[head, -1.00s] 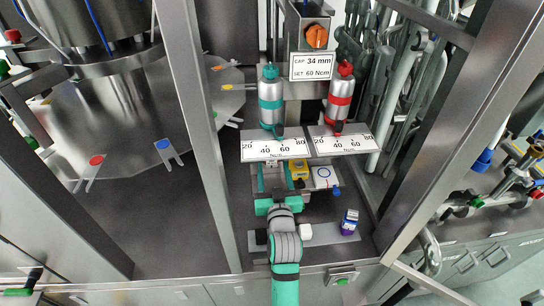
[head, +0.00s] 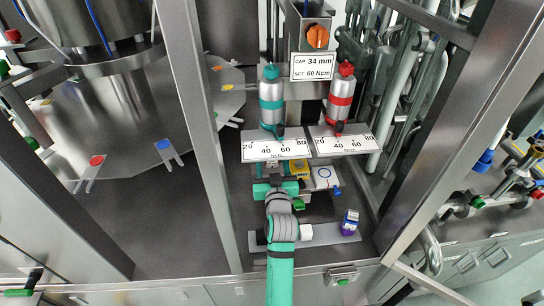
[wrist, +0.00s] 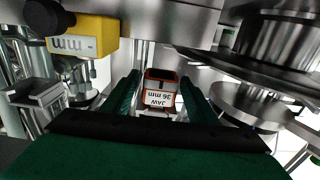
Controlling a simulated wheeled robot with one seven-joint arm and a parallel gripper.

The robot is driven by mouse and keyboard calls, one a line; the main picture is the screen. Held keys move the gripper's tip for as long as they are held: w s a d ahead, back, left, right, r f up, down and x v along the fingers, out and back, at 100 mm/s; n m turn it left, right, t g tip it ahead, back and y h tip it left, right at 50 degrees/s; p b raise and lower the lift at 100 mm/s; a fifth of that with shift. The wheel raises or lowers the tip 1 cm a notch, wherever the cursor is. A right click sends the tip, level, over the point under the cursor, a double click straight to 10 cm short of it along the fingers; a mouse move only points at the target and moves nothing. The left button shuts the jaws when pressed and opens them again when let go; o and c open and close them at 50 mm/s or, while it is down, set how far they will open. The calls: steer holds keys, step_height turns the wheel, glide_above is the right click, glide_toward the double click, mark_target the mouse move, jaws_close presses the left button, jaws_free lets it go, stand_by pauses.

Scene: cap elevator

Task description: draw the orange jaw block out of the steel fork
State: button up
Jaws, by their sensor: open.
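The orange jaw block (wrist: 159,77) shows in the wrist view, with a white label reading "JAW 36 mm" upside down. My gripper (wrist: 160,84) is open, with one dark green finger on each side of the block. A narrow gap shows between the block and each finger, so I see no grip on it. Steel parts surround the block's far end, but I cannot make out the fork clearly. In the head view my gripper (head: 274,180) is below the left torque scale and hides the block and the fork.
A yellow block (wrist: 83,38) stands close at the upper left of the wrist view. White torque scales (head: 277,150) and two bottle-shaped cylinders, green (head: 271,98) and red (head: 340,95), stand beyond my gripper. A purple-and-white bottle (head: 349,222) stands at the right. A steel post (head: 205,130) rises at the left.

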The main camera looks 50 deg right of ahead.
mark_target(272, 164)
steer(key=shift+c, duration=0.3)
steer(key=shift+s, duration=0.1)
steer(key=c, duration=1.2)
steer(key=shift+v, duration=5.95)
